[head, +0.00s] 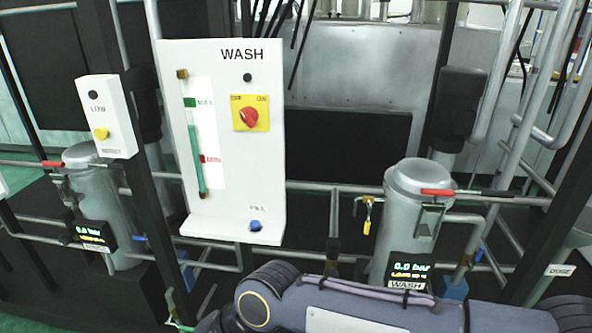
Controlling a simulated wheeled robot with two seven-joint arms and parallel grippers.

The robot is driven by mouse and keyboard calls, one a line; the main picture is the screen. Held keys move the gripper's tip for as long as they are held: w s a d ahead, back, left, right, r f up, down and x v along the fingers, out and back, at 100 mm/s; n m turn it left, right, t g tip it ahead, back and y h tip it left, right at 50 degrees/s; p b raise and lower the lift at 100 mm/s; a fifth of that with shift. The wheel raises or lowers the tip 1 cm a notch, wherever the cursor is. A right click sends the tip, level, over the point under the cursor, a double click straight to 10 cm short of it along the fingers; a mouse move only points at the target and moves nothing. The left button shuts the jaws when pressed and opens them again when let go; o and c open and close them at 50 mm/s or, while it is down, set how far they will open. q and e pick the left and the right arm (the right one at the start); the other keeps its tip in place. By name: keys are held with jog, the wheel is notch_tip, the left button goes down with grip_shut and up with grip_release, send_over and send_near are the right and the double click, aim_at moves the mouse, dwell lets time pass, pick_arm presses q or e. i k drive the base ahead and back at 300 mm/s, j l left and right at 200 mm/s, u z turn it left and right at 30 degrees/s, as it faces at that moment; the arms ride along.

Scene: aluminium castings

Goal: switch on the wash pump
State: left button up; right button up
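The white WASH panel (235,185) stands upright in the middle left of the head view. It carries a red rotary switch (249,118) on a yellow plate, with lettering on both upper corners too small to read surely. A green sight tube (195,145) with MAX and lower marks runs down its left side. A blue button (256,225) labelled FILL sits at the bottom. A grey canister (408,215) to the right has a display reading 0.0 bar (411,269), labelled WASH. One arm of mine crosses the bottom right; neither gripper's fingers show.
A white LOW box (106,118) with a yellow button hangs at the left. Another canister (98,200) with a display stands below it. Pipes, red-handled valves (437,192) and dark posts surround the panel. The space directly before the switch looks clear.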

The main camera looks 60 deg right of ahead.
aim_at(249, 116)
jog(key=z, duration=1.8)
